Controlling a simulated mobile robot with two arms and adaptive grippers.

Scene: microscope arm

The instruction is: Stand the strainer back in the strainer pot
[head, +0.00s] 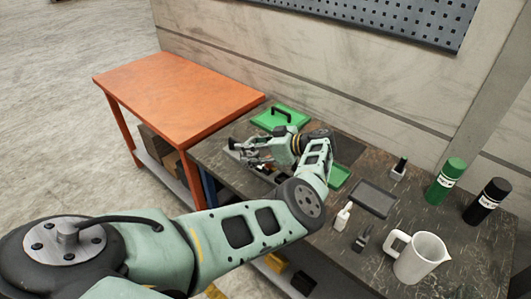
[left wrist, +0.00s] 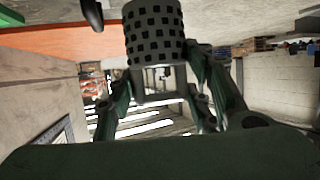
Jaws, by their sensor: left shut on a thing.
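My left gripper (head: 252,152) is above the back left part of the dark workbench. In the left wrist view its two fingers (left wrist: 161,88) close around a dark cylinder with rows of square holes, the strainer (left wrist: 154,32). The strainer sticks out beyond the fingertips. In the head view it is small and hard to make out at the gripper's tip. I cannot identify the strainer pot for sure; my gripper and arm hide part of the bench beneath. My right gripper is not in view.
A green tray with a black handle (head: 282,117) lies behind the gripper. An orange table (head: 180,95) adjoins at left. A white jug (head: 419,259), green bottle (head: 446,182), black bottle (head: 487,202), white small bottle (head: 343,217) and dark tray (head: 374,198) occupy the right side.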

